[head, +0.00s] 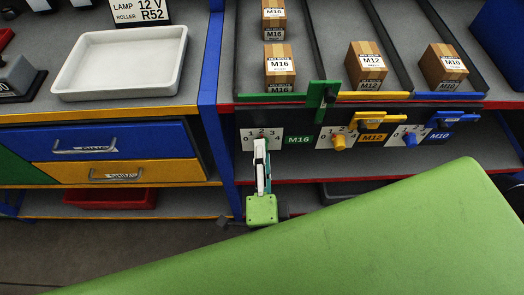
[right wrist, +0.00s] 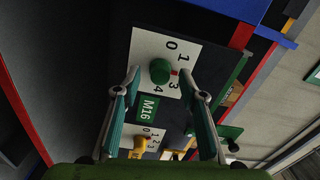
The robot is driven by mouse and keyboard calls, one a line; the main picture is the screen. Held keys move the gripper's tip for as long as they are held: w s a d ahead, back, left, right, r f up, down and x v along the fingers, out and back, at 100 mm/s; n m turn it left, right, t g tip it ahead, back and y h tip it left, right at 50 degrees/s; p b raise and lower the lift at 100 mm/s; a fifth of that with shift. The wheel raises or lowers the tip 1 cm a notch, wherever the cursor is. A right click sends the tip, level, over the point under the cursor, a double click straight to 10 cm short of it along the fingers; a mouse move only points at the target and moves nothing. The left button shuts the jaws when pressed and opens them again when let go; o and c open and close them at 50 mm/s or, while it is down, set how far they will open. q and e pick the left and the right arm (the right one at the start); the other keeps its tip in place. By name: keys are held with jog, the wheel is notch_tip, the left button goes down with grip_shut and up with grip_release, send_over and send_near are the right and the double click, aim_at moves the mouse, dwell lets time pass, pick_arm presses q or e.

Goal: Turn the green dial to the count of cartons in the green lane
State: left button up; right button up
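The green dial (right wrist: 159,71) sits on a white plate numbered 0 to 4, beside a green M16 label (right wrist: 148,107). A red mark at its edge points between 1 and 3; the 2 is hidden behind a finger. My right gripper (head: 261,150) is open in front of the dial plate. In the right wrist view its fingers stand on either side of the dial, with gaps visible. The green lane, marked M16, holds an upper carton (head: 273,20) and a lower carton (head: 280,67) in the head view; the lane's far end is cut off. My left gripper is not in view.
A yellow dial (head: 339,142) and a blue dial (head: 410,140) sit to the right of the green one. A green lever (head: 322,95), a yellow lever (head: 375,120) and a blue lever (head: 452,120) jut out nearby. A white tray (head: 120,62) stands left.

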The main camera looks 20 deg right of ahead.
jog(key=v, duration=0.6)
jog(key=shift+s, duration=0.2)
jog(key=a+f+n+g+y, duration=0.1)
jog(key=a+f+n+y, duration=0.25)
jog(key=f+n, duration=0.35)
jog(key=a+f+n+g+y, duration=0.1)
jog(key=a+f+n+y, duration=0.25)
jog(key=f, duration=0.65)
jog(key=s+d+f+n+g+y, duration=0.1)
jog(key=s+d+f+n+g, duration=0.15)
jog(key=f, duration=0.65)
jog(key=s+d+f+n+g+y, duration=0.1)
jog(key=s+f+n+g, duration=0.2)
jog(key=f, duration=0.6)
jog(key=s+d+f+n+g+h+p, duration=0.1)
jog(key=s+d+f+n+g+h, duration=0.3)
jog(key=s+d+f+g, duration=0.5)
jog(key=s+d+f+n, duration=0.1)
jog(key=s+d+f, duration=0.7)
jog(key=s, duration=0.2)
jog(key=shift+d+n, duration=0.25)
jog(key=shift+n, duration=0.05)
jog(key=shift+w, duration=0.1)
